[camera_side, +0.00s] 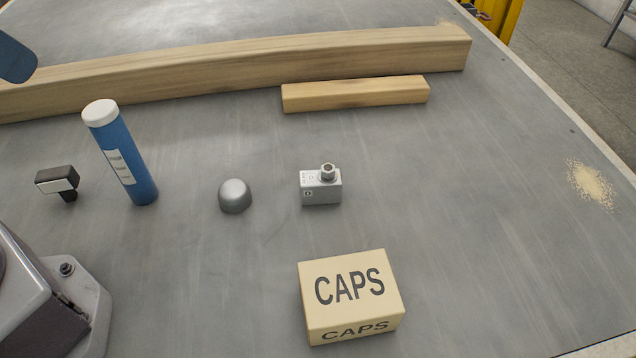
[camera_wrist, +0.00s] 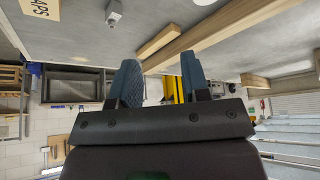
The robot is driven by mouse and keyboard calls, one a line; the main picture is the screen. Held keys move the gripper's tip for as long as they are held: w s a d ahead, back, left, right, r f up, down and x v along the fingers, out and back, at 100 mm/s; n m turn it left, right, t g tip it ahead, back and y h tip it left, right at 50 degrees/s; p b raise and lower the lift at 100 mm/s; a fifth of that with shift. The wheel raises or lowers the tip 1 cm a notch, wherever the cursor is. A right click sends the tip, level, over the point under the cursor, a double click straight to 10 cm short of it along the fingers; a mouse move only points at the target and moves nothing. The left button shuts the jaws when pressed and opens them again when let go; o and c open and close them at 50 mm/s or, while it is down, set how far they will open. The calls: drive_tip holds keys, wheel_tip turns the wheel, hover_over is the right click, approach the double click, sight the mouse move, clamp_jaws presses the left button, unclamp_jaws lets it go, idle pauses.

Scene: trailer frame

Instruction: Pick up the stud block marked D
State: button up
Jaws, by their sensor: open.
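A small light-grey stud block (camera_side: 321,194) stands on the grey table in the middle of the side view, with a metal hex stud upright on its top. A small dark mark shows on its front face, too small to read with certainty. The block also shows near the top of the wrist view (camera_wrist: 113,17). My gripper (camera_wrist: 159,64) is open and empty in the wrist view, with its two dark blue-grey fingers apart. It is well away from the block, touching nothing that I can see.
A CAPS box (camera_side: 350,295) stands in front of the block. A grey dome (camera_side: 235,196), a blue tube (camera_side: 124,155) with a white cap and a black-and-silver piece (camera_side: 58,182) stand to its left. A long beam (camera_side: 230,66) and a short beam (camera_side: 355,94) lie behind.

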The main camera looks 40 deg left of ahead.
drive_tip(key=o, duration=1.1)
drive_tip(key=shift+d, duration=0.1)
